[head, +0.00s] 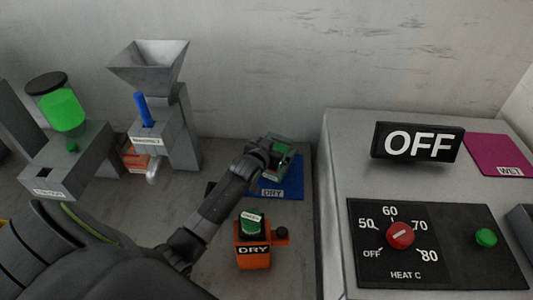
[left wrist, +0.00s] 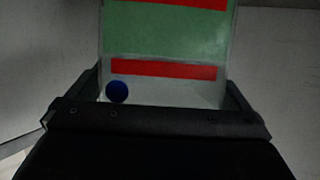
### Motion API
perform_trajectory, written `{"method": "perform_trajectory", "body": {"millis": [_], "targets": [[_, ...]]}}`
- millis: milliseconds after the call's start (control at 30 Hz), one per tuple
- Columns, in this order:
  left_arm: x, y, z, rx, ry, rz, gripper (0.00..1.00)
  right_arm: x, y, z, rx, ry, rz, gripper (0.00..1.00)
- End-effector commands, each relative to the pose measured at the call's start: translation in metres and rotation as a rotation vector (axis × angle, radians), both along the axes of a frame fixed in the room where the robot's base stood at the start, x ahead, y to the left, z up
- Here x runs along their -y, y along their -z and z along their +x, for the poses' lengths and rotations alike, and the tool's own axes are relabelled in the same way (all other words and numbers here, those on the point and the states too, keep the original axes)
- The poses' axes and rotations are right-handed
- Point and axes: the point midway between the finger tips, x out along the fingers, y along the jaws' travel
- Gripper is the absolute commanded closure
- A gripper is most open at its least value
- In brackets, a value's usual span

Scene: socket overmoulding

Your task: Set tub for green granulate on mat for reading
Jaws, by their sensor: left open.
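A clear-walled tub with green contents (head: 283,144) is at the back of the blue mat labelled DRY (head: 292,188), beside the back wall. My left gripper (head: 266,152) is at the tub, with its arm reaching in from the left. In the left wrist view the tub (left wrist: 165,35) stands between the open fingers, with red bands and a blue dot on its face. Whether the fingers touch it I cannot tell. The tub's base is hidden. My right gripper is not in view.
An orange unit marked DRY (head: 254,256) with a green top stands in front of the mat. A grey heater cabinet (head: 345,150) with OFF sign is on the right, bearing a magenta mat labelled WET (head: 500,150). A hopper machine (head: 150,65) and green-filled dispenser (head: 63,108) stand left.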

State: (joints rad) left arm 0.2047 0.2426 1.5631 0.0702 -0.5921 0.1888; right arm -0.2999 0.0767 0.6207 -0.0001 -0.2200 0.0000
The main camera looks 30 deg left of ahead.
Motion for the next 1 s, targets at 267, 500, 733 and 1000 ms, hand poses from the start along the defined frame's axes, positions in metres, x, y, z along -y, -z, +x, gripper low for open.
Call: {"method": "perform_trajectory", "body": {"millis": [267, 500, 733, 1000], "targets": [[0.001, -0.013, -0.036, 0.000, -0.001, 0.001, 0.00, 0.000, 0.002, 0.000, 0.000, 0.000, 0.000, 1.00], [0.003, -0.028, -0.071, 0.001, -0.001, 0.001, 0.00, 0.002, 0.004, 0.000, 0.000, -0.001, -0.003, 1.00], [0.005, -0.039, -0.097, 0.000, -0.001, 0.001, 0.00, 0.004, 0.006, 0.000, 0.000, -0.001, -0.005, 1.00], [0.006, -0.044, -0.106, -0.001, -0.001, 0.000, 0.00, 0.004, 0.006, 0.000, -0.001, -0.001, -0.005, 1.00]]}}
